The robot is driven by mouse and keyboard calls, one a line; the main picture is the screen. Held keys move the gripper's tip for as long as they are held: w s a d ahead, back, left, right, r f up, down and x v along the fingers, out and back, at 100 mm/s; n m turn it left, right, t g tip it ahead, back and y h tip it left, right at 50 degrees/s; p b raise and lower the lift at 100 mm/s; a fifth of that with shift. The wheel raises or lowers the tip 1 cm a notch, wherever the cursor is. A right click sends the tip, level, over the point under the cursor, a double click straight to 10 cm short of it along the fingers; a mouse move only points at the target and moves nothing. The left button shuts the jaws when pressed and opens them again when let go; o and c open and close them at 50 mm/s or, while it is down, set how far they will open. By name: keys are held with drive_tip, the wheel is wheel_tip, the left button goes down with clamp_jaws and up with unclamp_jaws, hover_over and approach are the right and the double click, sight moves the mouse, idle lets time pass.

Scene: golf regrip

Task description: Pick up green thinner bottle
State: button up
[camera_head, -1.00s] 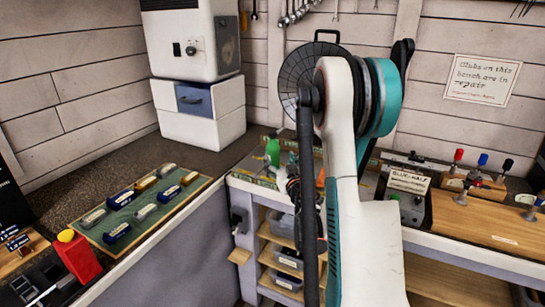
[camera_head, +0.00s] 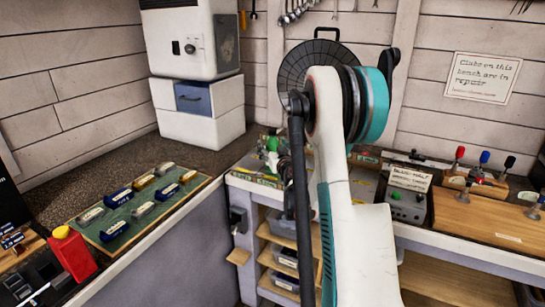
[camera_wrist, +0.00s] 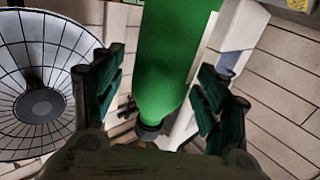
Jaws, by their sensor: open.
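The green bottle (camera_wrist: 172,62) fills the upper middle of the wrist view, with a dark cap at its lower end in that picture. My gripper (camera_wrist: 158,92) is open, with one dark green-padded finger on each side of the bottle. Gaps show between the bottle and both fingers. In the head view a small green shape (camera_head: 272,144), likely the bottle, stands on the back bench, partly covered by my arm. My gripper is mostly hidden behind my arm there.
A round wire-covered fan (camera_head: 305,68) stands behind my arm. A white cabinet (camera_head: 200,110) is in the back corner. A labelled control box (camera_head: 407,205) and coloured-handled tools (camera_head: 483,160) are on the right bench.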

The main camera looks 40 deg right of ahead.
drive_tip(key=shift+c, duration=0.4)
drive_tip(key=c, duration=1.1)
